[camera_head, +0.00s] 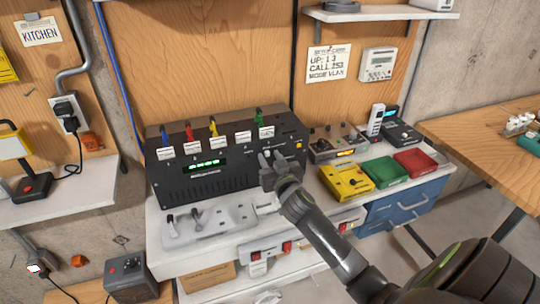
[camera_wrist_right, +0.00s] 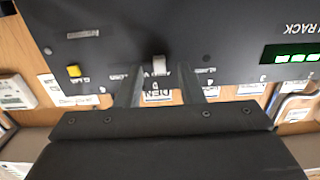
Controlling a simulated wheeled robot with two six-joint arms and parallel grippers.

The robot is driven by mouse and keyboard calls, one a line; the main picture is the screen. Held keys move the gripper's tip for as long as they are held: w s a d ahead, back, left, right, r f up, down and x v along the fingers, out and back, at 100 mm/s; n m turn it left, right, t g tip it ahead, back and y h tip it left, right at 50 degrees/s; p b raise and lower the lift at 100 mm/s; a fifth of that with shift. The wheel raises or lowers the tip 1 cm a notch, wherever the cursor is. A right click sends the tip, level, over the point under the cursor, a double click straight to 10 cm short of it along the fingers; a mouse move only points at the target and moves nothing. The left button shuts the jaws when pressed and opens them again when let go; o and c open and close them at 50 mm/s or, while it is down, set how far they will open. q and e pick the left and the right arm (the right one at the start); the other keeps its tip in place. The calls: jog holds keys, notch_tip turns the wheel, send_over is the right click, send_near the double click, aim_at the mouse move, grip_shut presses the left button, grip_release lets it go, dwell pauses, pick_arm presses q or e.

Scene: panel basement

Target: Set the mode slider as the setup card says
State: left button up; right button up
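The setup card (camera_head: 328,64) on the wooden panel reads "UP: 1 3", "CALL 253", "MODE VLAN". The black rack (camera_head: 222,187) stands on the white bench below it, with a green lit display. My right gripper (camera_head: 268,157) is at the right part of the rack's front. In the right wrist view, which shows the rack upside down, a small pale slider knob (camera_wrist_right: 159,65) sits between the two spread fingers (camera_wrist_right: 160,88), with gaps on both sides. Small labels lie beside it, too blurred to read surely. My left gripper is not in view.
A yellow button (camera_wrist_right: 74,70) is on the rack near the slider.

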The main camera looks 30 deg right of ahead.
jog(key=shift+w, duration=0.4)
jog(key=shift+d, duration=0.1)
grip_shut()
